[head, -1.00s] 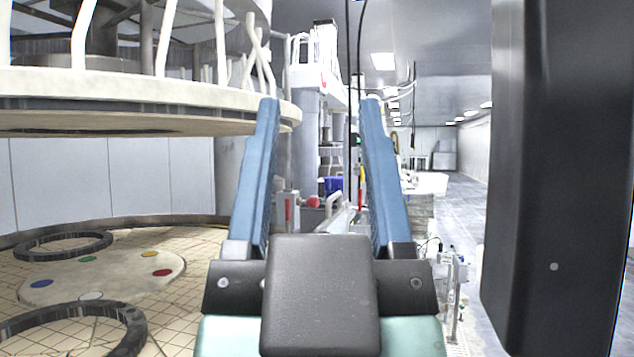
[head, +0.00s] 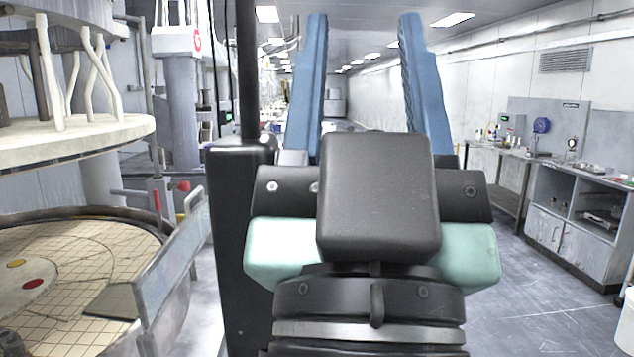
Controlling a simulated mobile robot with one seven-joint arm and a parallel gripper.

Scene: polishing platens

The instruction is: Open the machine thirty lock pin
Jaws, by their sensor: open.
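My gripper (head: 364,20) is open and empty, its two blue fingers raised and apart in the upper middle of the head view. No machine number is readable. At the left stands a polishing machine with a tiled lower platen (head: 95,222) and a raised pale upper platen (head: 75,145). Beside the lower platen's far right edge are a small grey post with a red strip (head: 157,200) and a red knob (head: 184,187). I cannot tell whether either is the lock pin. My gripper is to the right of these parts and touches nothing visible.
A slanted metal guard panel (head: 172,265) borders the lower platen on its right. A black post (head: 242,230) stands between the machine and my arm. A workbench with cabinets (head: 575,215) lines the right wall. The grey floor (head: 540,305) before it is clear.

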